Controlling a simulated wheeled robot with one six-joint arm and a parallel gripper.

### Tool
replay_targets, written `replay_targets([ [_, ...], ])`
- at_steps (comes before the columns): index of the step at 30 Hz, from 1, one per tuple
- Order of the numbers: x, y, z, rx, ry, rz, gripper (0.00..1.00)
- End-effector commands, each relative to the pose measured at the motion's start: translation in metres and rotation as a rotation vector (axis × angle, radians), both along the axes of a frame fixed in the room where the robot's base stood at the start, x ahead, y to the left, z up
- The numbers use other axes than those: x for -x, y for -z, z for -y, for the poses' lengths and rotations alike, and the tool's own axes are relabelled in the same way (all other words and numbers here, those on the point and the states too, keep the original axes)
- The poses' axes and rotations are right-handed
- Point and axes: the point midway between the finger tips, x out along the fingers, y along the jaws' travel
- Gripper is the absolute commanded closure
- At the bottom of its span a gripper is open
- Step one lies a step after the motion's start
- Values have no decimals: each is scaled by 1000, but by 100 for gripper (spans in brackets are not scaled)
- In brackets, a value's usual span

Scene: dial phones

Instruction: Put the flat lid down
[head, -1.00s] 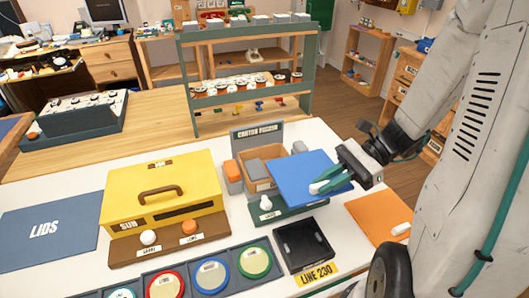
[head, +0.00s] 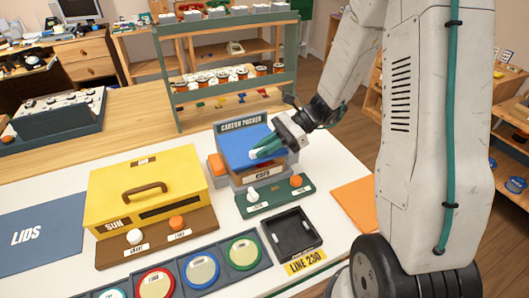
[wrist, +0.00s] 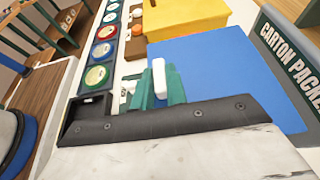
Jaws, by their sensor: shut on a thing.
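The flat lid is a blue square panel (head: 236,146) with a white handle (wrist: 158,78). My gripper (head: 264,150) is shut on the lid and holds it at its right side in the head view. The lid is over the brown box of the carton packer (head: 242,124) and hides most of its top. I cannot tell whether the lid touches the box. In the wrist view the blue lid (wrist: 225,80) reaches close to the carton packer sign, and the teal fingers (wrist: 150,95) are at its handle.
A dark blue LIDS mat (head: 40,232) lies bare at the far left. A yellow SUN box (head: 110,200) stands beside it. A green base with white and orange knobs (head: 275,203) fronts the packer. A black tray (head: 291,232) and orange panel (head: 352,205) lie to the right.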

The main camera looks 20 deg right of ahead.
Motion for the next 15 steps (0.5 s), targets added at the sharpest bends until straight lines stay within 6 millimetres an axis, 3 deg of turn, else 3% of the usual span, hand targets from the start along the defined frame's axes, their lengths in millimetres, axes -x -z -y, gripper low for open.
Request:
replay_targets([
  [3, 0, 17, 0, -1, 1, -2, 100],
  [15, 0, 22, 1, 0, 1, -1, 100],
])
